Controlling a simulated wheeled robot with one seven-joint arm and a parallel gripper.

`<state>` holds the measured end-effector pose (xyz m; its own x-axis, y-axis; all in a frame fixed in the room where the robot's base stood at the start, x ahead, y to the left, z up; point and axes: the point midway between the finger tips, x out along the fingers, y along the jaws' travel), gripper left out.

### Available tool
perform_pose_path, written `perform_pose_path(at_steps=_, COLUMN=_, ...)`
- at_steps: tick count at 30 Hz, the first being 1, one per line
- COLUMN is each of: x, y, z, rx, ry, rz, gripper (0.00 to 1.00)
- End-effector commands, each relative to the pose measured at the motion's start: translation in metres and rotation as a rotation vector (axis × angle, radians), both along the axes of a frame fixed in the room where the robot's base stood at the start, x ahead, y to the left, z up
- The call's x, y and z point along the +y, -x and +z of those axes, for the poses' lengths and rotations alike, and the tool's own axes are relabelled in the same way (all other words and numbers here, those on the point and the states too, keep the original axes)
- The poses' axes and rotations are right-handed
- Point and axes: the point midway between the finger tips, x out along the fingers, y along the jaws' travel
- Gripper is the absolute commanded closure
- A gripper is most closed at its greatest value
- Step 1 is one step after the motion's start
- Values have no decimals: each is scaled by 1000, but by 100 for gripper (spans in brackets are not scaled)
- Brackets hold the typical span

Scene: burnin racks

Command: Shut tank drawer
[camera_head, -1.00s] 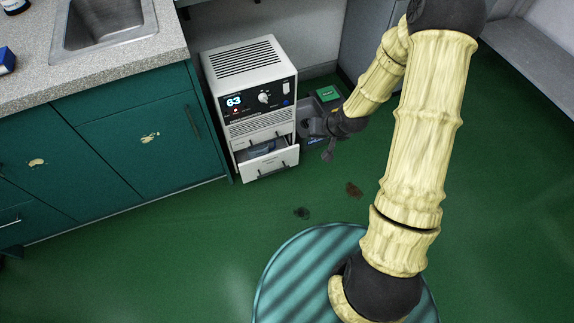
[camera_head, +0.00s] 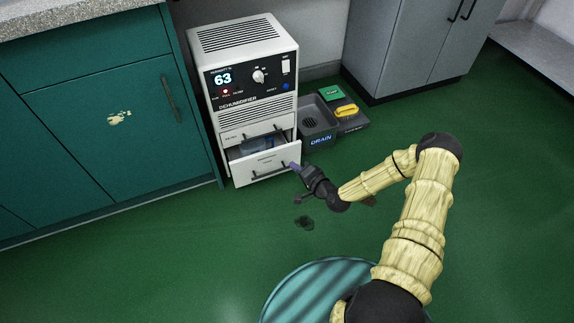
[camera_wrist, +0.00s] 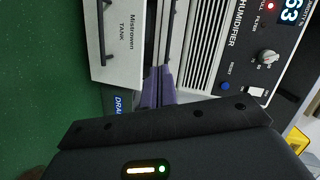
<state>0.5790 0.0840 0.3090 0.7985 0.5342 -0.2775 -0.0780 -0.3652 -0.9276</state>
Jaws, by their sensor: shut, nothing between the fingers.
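The white dehumidifier (camera_head: 244,98) stands on the floor against the wall, its display reading 63. Its tank drawer (camera_head: 268,168) at the bottom is pulled part way out, with a bluish tank (camera_head: 257,145) partly visible inside. In the wrist view the drawer front (camera_wrist: 120,45) is marked "Mistrowen TANK", with a dark bar handle. My gripper (camera_head: 296,167) is shut and empty at the right end of the drawer front. Its purple fingers (camera_wrist: 158,88) also show in the wrist view beside the gap between drawer and body; whether they touch is unclear.
Teal cabinets (camera_head: 110,110) stand left, a grey cabinet (camera_head: 405,50) behind right.

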Motion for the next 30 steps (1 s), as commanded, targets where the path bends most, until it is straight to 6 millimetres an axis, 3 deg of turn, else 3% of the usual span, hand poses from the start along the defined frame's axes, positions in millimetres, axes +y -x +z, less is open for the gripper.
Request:
perform_pose_path(at_steps=1, x=-1, y=-1, z=-31, rx=-12, ry=-53, rz=-40, gripper=100)
perform_pose_path(at_steps=9, x=-16, y=-10, z=-93, rx=-104, ry=-296, rz=-233, gripper=100)
perform_pose_path(at_steps=13, x=-22, y=-11, z=-102, rx=-129, ry=-350, rz=-282, gripper=100)
perform_pose_path(at_steps=30, x=-22, y=-17, z=-100, rx=-136, ry=-360, rz=-294, gripper=100)
